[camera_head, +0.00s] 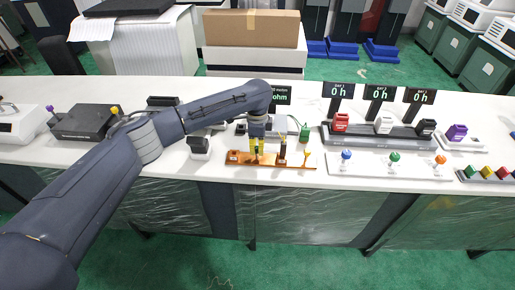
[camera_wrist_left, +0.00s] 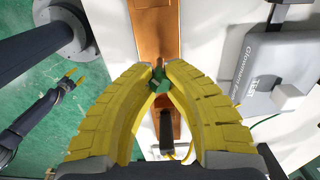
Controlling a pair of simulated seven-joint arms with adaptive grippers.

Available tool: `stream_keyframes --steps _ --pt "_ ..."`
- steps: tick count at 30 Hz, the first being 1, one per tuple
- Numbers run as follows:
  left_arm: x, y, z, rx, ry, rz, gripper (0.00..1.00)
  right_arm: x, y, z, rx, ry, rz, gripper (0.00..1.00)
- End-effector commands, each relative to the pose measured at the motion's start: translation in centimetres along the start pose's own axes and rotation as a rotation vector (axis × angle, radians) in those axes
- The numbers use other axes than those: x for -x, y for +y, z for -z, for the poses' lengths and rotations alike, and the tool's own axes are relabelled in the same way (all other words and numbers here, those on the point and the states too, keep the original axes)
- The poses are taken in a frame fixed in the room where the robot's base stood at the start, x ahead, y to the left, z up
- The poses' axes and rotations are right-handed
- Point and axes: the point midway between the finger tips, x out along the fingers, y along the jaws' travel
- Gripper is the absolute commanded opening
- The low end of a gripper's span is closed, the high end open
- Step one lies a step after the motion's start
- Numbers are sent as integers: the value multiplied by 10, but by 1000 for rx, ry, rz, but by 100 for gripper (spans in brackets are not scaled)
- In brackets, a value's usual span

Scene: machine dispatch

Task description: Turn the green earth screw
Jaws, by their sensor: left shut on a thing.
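A copper-orange bar (camera_head: 270,163) lies along the front of the white bench; it also runs up the left wrist view (camera_wrist_left: 152,32). My left gripper (camera_head: 257,152) points down over the left part of the bar. In the left wrist view its yellow fingers (camera_wrist_left: 158,78) are shut on the green screw (camera_wrist_left: 158,86), which is small and partly hidden between the tips. In the head view the fingers hide the screw. My right gripper (camera_wrist_left: 74,77) shows at the left of the left wrist view, over the floor, its fingers apart and empty.
A dark post (camera_head: 282,152) stands on the bar just right of the gripper. A grey earth tester (camera_wrist_left: 272,75) sits close behind the bar. A white panel with coloured knobs (camera_head: 375,167) lies to the right. A small white-and-black device (camera_head: 199,147) stands to the left.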

Motion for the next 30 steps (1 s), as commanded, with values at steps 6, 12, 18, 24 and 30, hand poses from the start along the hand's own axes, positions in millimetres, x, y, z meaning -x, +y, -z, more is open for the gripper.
stream_keyframes --steps 6,12,18,24,30 --pt "-1 0 -2 -205 -3 -2 0 0 0 0 0 0 0 44" --pt "-1 0 -2 -393 -3 -2 0 0 0 0 0 0 0 44" --pt "-1 -1 -2 -562 -4 -2 0 0 0 0 0 0 0 44" --pt "-1 -1 -2 -697 -4 -2 0 0 0 0 0 0 0 44" --pt "-1 -1 -2 -787 -4 -1 0 0 0 0 0 0 0 44"
